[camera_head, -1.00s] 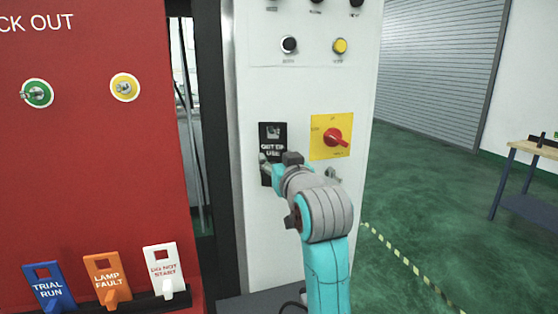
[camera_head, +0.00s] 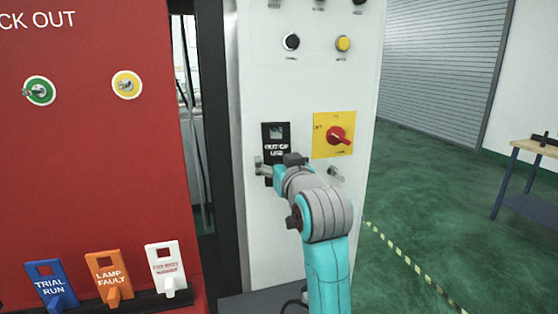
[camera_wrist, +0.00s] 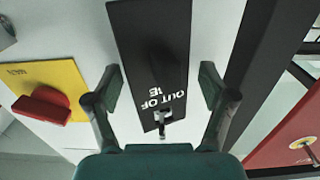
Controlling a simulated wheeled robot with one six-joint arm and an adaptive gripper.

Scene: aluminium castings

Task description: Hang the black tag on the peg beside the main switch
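The black tag (camera_head: 275,142), lettered "OUT OF USE", is upright against the white panel, left of the main switch (camera_head: 338,135), a red knob on a yellow plate. The tag (camera_wrist: 150,50) also shows in the wrist view. The small metal peg (camera_wrist: 164,121) shows at the tag's hole end and seems to pass through the hole. My gripper (camera_head: 275,166) is at the lower part of the tag. In the wrist view, my gripper (camera_wrist: 160,80) has its fingers spread, one on each side of the tag, with a gap at least on the right. My wrist hides part of the tag in the head view.
A red lockout board (camera_head: 100,180) stands to the left, with blue (camera_head: 48,285), orange (camera_head: 107,275) and white (camera_head: 165,268) tags along its lower ledge. A metal handle (camera_head: 336,174) sticks out below the switch. The green floor at right is mostly open, with a workbench (camera_head: 535,150).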

